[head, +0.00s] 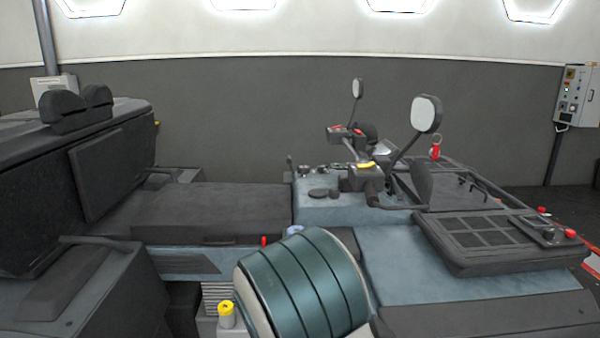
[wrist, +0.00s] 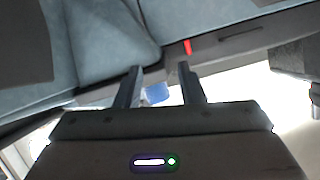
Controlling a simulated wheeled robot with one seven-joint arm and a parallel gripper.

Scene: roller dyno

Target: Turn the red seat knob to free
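The red seat knob (head: 264,240) shows in the head view as a small upright red piece at the front edge of the dark seat base, left of centre. In the wrist view a red piece (wrist: 187,46), which looks like the same knob, stands out against the dark edge strip, just beyond the right fingertip. My gripper (wrist: 159,68) is open, its two dark fingers apart with nothing held. A blue piece (wrist: 155,93) shows in the gap between the fingers, seemingly beyond them. I cannot make out my gripper in the head view. Which way the knob is turned cannot be told.
A large green ribbed curved part (head: 300,285) fills the lower middle of the head view and hides what lies behind it. A yellow-capped post (head: 226,315) stands beside it. The seat backrest (head: 98,172) rises at left. Handlebars with mirrors (head: 426,114) stand at right.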

